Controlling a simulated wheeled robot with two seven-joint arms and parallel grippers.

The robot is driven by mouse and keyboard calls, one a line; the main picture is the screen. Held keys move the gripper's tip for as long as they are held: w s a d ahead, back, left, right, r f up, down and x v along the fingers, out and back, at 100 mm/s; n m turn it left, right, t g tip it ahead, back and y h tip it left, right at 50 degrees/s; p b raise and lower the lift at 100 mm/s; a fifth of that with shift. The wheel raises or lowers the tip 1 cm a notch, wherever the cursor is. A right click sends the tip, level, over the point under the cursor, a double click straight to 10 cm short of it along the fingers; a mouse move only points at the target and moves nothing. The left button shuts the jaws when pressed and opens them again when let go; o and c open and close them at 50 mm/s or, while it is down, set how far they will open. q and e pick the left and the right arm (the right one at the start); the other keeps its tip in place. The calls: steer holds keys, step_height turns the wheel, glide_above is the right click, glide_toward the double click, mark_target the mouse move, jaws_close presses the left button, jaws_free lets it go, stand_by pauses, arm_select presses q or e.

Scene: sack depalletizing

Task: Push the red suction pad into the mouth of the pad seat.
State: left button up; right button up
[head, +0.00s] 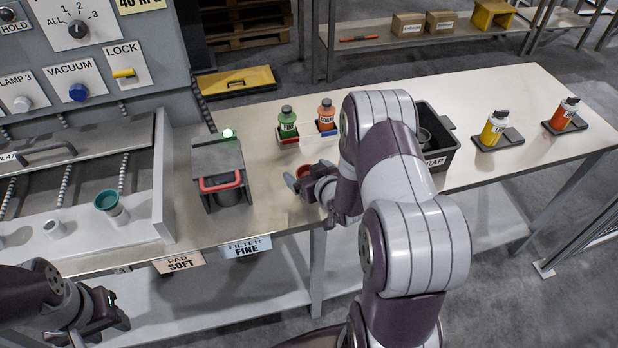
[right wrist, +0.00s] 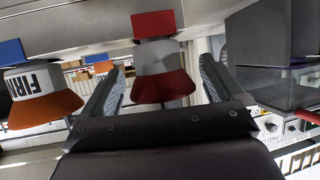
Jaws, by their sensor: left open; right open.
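The red suction pad (head: 304,171) is a small red cup over the table, between the spread fingers of my right gripper (head: 308,178). In the right wrist view the red pad (right wrist: 163,87), with a grey stem, shows between the open fingers (right wrist: 160,85). I cannot tell whether either finger touches it. At the left, a grey holder with a teal cup-shaped top (head: 108,201) stands on the machine's ledge, with a pale ring socket (head: 54,228) beside it; I cannot tell which is the pad seat. My left gripper (head: 108,316) is open and empty at the lower left.
A grey box with a red handle (head: 222,178) stands between the ledge and my right gripper. A black bin (head: 440,150) is partly hidden by my right arm. The table's right part has two bottles on trays.

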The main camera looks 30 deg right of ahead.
steer(key=shift+w+a+f, duration=0.1)
steer(key=shift+w+f, duration=0.15)
steer(key=shift+w, duration=0.35)
steer(key=shift+s, duration=0.15)
steer(key=c, duration=1.1)
steer(key=shift+r, duration=0.1)
steer(key=shift+c, duration=0.2)
